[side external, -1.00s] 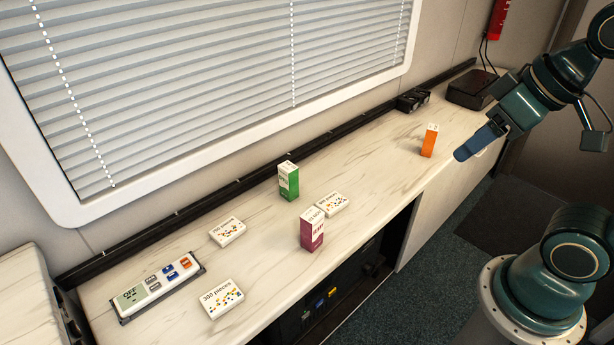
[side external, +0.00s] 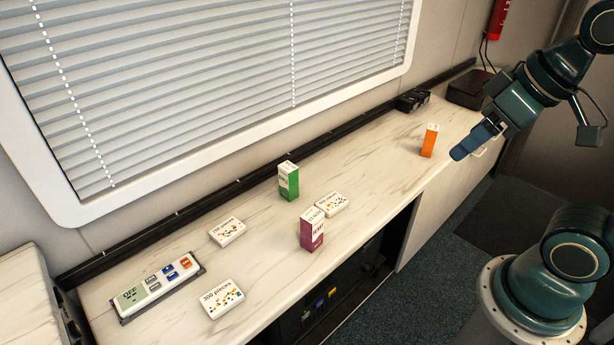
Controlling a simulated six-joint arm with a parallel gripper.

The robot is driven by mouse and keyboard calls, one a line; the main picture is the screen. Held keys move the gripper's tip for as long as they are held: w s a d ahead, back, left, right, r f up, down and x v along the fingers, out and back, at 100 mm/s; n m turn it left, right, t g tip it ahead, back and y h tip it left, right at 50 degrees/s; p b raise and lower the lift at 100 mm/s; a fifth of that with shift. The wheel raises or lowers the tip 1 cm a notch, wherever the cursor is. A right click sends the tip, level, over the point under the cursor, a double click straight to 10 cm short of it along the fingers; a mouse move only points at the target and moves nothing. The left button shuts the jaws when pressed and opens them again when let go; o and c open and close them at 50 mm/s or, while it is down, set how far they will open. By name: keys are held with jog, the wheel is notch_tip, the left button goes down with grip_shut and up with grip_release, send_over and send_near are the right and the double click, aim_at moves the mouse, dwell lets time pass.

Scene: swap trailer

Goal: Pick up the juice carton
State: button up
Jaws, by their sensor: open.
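Three small cartons stand upright on the marble-look counter (side external: 375,150). One is orange with a white top (side external: 429,141), towards the right end. One is green and white (side external: 288,181), near the middle back. One is maroon and white (side external: 311,230), near the front edge. Their labels are too small to read surely, so I cannot tell by text which is the juice carton. My gripper (side external: 467,151) is open and empty, with blue fingers. It appears just right of the orange carton, apart from it, by the counter's front edge.
Several white puzzle boxes lie flat: by the maroon carton (side external: 332,204), at the left (side external: 228,232) and at the front left (side external: 222,298). A button panel (side external: 158,288) sits at the left end. Dark boxes (side external: 468,90) stand at the far right. The counter between the green and orange cartons is clear.

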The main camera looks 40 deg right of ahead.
jog(key=w+a+f+n+g+y, duration=0.1)
jog(key=w+a+n+g, duration=0.1)
jog(key=w+n, duration=0.55)
jog(key=n+g+y, duration=0.3)
jog(key=n+g, duration=0.1)
jog(key=n, duration=0.7)
send_over(315, 212)
jog(key=d, duration=0.4)
notch_tip(315, 212, down, 20)
jog(key=shift+w+a+f+y, duration=0.1)
jog(key=shift+w+f+y, duration=0.1)
jog(key=shift+f+y, duration=0.1)
jog(key=shift+x, duration=4.25)
jog(key=shift+f, duration=0.1)
jog(key=shift+x, duration=2.5)
jog(key=shift+a, duration=0.1)
